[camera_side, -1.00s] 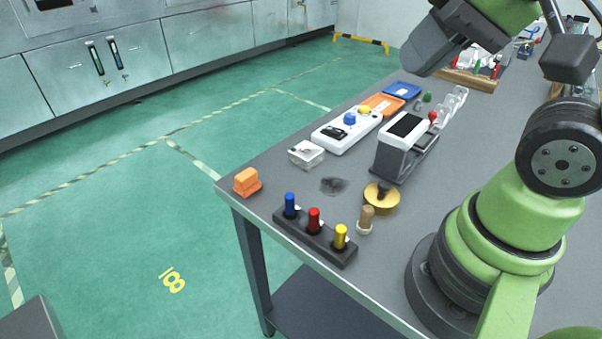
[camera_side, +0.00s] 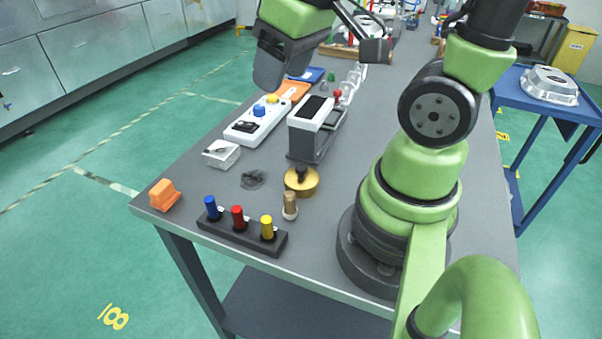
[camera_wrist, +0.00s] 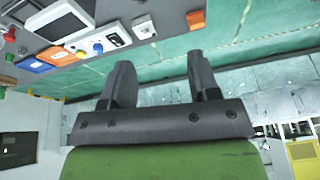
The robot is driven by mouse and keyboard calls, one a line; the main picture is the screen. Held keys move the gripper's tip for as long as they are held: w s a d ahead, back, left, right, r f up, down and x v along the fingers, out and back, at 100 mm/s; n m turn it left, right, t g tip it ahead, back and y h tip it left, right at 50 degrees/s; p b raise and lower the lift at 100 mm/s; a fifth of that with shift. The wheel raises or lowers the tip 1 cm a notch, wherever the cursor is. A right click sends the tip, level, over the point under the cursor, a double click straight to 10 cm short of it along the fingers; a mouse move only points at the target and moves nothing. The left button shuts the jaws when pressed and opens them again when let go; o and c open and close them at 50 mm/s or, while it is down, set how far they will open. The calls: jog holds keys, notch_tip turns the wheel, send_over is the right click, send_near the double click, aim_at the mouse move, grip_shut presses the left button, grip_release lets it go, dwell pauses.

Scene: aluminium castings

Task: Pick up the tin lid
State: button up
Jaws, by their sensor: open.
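The tin lid appears to be the round brass-coloured piece with a dark knob (camera_side: 301,186), lying on the grey bench top in the side view. It sits between the grey screen device and a wooden peg, and I cannot make it out in the wrist view. My gripper (camera_side: 268,76) is raised above the bench, beyond the lid and up to its left in the side view, well apart from it. In the wrist view my gripper (camera_wrist: 160,78) has its two dark fingers spread with nothing between them.
The grey screen device (camera_side: 312,130) stands tall just behind the lid. A dark rack with blue, red and yellow pegs (camera_side: 240,230) lies in front. The wooden peg (camera_side: 290,206) is close beside the lid. An orange block (camera_side: 164,195) and white box (camera_side: 221,153) are left.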

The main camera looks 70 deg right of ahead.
aim_at(301, 167)
jog(key=d+f+n+g, duration=0.1)
jog(key=d+f, duration=0.1)
jog(key=f, duration=0.2)
jog(key=d+f+n+g, duration=0.1)
jog(key=d+f, duration=0.1)
jog(key=f, duration=0.2)
jog(key=d+f+n+g, duration=0.2)
jog(key=f, duration=0.2)
jog(key=shift+w+f, duration=0.1)
jog(key=shift+w, duration=0.05)
jog(key=shift+d+f, duration=0.15)
jog(key=shift+f, duration=2.4)
jog(key=shift+d+f, duration=0.1)
jog(key=shift+f, duration=2.45)
jog(key=shift+c, duration=0.3)
jog(key=c, duration=0.7)
jog(key=shift+c, duration=1.1)
